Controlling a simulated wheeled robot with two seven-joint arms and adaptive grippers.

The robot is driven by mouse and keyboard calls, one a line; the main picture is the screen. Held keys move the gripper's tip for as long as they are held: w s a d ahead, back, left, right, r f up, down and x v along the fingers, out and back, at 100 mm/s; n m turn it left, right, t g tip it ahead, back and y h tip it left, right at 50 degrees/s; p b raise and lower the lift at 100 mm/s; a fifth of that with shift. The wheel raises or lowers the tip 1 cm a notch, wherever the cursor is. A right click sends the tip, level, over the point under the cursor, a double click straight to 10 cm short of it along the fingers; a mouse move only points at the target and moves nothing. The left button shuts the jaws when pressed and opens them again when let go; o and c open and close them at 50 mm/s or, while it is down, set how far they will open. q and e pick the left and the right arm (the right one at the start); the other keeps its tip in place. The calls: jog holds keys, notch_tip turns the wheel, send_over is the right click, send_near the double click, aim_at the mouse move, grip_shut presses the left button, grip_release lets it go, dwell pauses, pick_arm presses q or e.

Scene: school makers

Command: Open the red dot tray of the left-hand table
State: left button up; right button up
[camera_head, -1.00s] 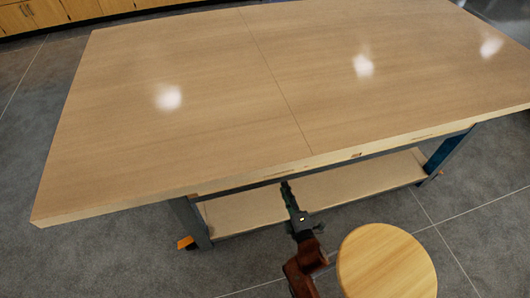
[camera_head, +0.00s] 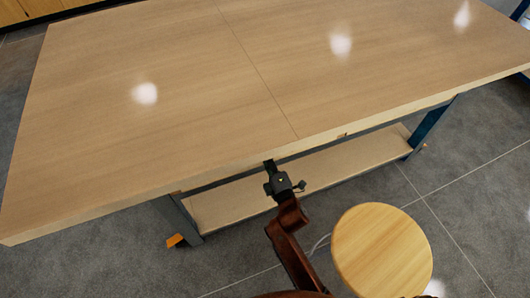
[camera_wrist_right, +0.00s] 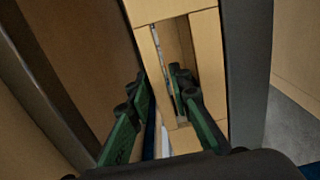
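The wooden table (camera_head: 150,140) fills the head view. My right gripper (camera_head: 268,168) is at its near edge, with the fingertips partly hidden under the tabletop. In the right wrist view my right gripper (camera_wrist_right: 159,72) has its two green fingers apart, with nothing clearly held between them. Just beyond the fingertips is a pale wooden tray-like part (camera_wrist_right: 163,8) with a narrow recess. I cannot tell whether the fingers touch it. No red dot is visible in either view. My left gripper is out of view.
A lower shelf (camera_head: 330,168) runs beneath the tabletop between blue-grey legs. A round wooden stool (camera_head: 382,250) stands right of my right arm. Grey floor is clear at lower left. Wooden cabinets (camera_head: 12,12) show at the top left.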

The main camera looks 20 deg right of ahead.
grip_shut()
jog(key=shift+d, duration=0.2)
dwell(0.3)
jog(key=shift+s+f, duration=0.1)
